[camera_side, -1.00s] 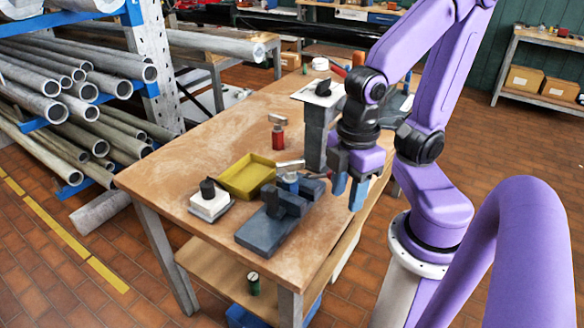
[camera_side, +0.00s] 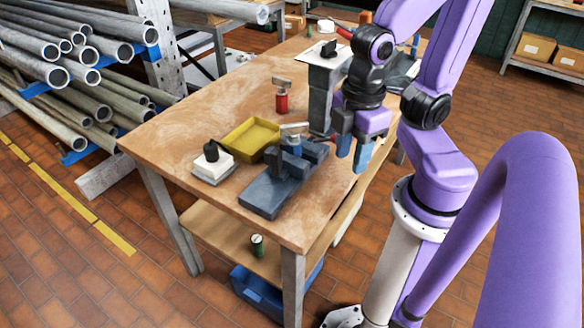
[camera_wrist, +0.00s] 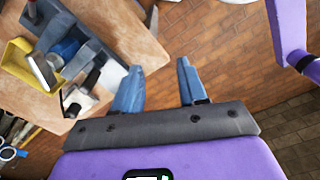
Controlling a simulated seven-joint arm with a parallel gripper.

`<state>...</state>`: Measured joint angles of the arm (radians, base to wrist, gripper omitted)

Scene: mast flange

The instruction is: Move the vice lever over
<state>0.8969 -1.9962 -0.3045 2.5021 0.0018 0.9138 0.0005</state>
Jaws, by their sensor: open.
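The blue-grey vice (camera_side: 268,197) sits near the front right edge of the wooden workbench. A silver lever (camera_side: 294,128) lies across the top of its blue hub (camera_side: 291,145), and both show at upper left in the wrist view, the lever (camera_wrist: 43,70) beside the hub (camera_wrist: 68,47). My gripper (camera_side: 350,163) is to the right of the vice in the side view, near the bench's right edge, apart from the lever. Its two blue fingers (camera_wrist: 157,68) are spread and point down, with nothing between them; brick floor shows between them in the wrist view.
A yellow tray (camera_side: 236,148) and a white block with a black knob (camera_side: 213,170) stand left of the vice. A red post with a silver bar (camera_side: 281,102) stands behind. A tall grey stand (camera_side: 320,105) is close to my gripper. The front left bench top is clear.

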